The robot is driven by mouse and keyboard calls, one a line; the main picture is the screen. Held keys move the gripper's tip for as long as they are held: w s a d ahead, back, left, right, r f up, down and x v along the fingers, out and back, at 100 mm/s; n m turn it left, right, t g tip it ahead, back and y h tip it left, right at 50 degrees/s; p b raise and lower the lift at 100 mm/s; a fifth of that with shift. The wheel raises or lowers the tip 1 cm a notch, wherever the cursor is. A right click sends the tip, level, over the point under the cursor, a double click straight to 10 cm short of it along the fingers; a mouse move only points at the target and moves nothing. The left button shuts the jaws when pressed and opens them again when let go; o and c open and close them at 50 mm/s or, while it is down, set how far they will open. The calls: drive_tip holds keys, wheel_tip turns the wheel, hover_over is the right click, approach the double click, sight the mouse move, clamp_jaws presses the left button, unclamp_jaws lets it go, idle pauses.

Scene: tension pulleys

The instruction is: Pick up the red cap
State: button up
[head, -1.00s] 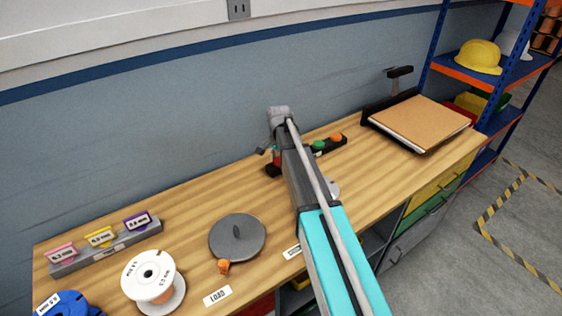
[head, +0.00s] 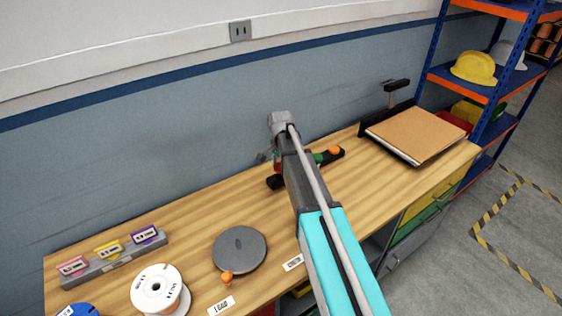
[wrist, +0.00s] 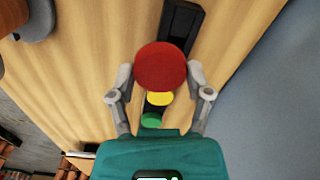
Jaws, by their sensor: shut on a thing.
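The red cap (wrist: 162,68) is a round red disc in the wrist view. My gripper (wrist: 161,78) is shut on it, one grey finger at each side. In the head view my arm hides most of this spot; a small bit of red (head: 277,167) shows left of the arm's end. The black rack (wrist: 184,22) lies under the cap in the wrist view. I cannot tell whether the cap is clear of it. The rack's left end (head: 275,182) also shows in the head view.
A yellow cap (wrist: 160,98) and a green cap (wrist: 152,120) sit on the rack close to the red one. An orange cap (head: 334,150) is at its right end. A grey disc (head: 239,247) and a white spool (head: 158,285) stand to the left. A wall runs behind.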

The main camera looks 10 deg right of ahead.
drive_tip(key=s+r+p, duration=0.6)
drive_tip(key=s, duration=0.5)
drive_tip(key=shift+s+r, duration=0.15)
drive_tip(key=shift+r, duration=0.25)
drive_tip(key=shift+s+a, duration=0.1)
idle(0.6)
